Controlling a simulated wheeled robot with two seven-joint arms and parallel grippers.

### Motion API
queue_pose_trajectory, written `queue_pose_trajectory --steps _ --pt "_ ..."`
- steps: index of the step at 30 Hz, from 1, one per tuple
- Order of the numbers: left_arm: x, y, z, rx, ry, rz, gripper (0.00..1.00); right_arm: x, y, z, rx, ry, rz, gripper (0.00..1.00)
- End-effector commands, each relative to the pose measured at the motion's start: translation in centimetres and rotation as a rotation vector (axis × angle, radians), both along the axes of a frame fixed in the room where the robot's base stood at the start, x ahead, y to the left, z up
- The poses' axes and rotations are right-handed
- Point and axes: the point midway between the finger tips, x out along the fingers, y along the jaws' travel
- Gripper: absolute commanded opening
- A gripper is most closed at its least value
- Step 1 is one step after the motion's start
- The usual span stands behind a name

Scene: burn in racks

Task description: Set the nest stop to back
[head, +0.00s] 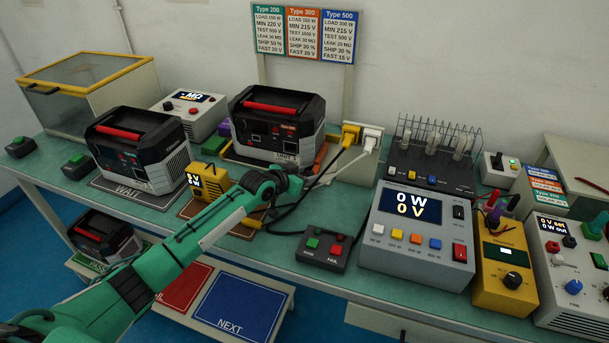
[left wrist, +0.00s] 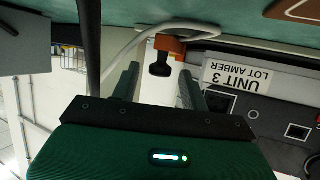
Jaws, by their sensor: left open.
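In the left wrist view, which looks upside down, an orange block with a black knob (left wrist: 161,62) sits beside the unit labelled UNIT 3, LOT AMBER (left wrist: 255,95); it looks like the nest stop. My left gripper (left wrist: 158,80) is open, its two fingers on either side of the knob in the picture; I cannot tell if they touch it. My right gripper is not in view.
Grey and black cables (head: 318,183) run close to the gripper toward the yellow and white plugs (head: 350,134). A yellow meter (head: 208,186) stands left, a pass/fail button box (head: 322,248) in front, and a grey power meter (head: 418,228) right.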

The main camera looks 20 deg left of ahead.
Motion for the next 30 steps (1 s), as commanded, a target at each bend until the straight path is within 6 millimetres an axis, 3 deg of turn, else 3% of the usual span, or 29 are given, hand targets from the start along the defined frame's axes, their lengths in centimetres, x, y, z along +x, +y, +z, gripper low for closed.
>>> queue_pose_trajectory --steps 2,8,9,16,21,30 --pt "0.0 0.0 0.0 0.000 0.000 0.000 0.41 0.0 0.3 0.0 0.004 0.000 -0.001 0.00" --pt "0.0 0.0 0.0 0.000 0.001 0.000 0.02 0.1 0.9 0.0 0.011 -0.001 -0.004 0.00" --pt "0.0 0.0 0.0 0.000 0.001 0.000 0.00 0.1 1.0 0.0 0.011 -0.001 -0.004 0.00" --pt "-0.1 -1.1 0.2 -0.001 0.002 -0.001 0.00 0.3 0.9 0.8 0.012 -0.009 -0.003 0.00" --pt "-0.2 -3.8 0.2 -0.002 0.002 -0.002 0.00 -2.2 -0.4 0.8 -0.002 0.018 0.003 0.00" --pt "-0.3 -5.3 -0.1 -0.001 0.002 -0.002 0.00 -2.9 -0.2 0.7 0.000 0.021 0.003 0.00"
